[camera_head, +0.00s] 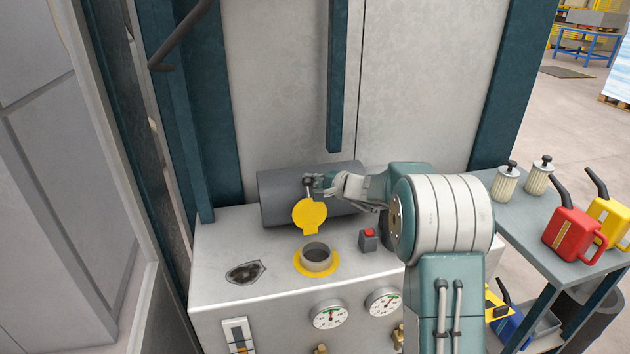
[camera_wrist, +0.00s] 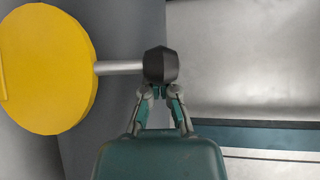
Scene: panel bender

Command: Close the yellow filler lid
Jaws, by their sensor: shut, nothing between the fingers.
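The yellow filler lid (camera_head: 310,215) stands raised behind the filler neck (camera_head: 316,257), whose round opening with a yellow ring is uncovered. A short grey stem with a dark knob (camera_head: 308,182) sticks out from the lid. My gripper (camera_head: 318,184) is at the knob, above the lid. In the wrist view the lid (camera_wrist: 45,68) is at the left, its stem runs right to the dark knob (camera_wrist: 160,65), and my gripper's fingertips (camera_wrist: 158,90) are shut right by the knob. I cannot tell whether they touch it.
A dark grey cylinder (camera_head: 285,198) lies behind the lid. A small box with a red button (camera_head: 369,239) stands right of the neck. A dark rag-like patch (camera_head: 245,272) lies left. Gauges (camera_head: 330,314) sit on the front face. A side table with red can (camera_head: 572,235) stands right.

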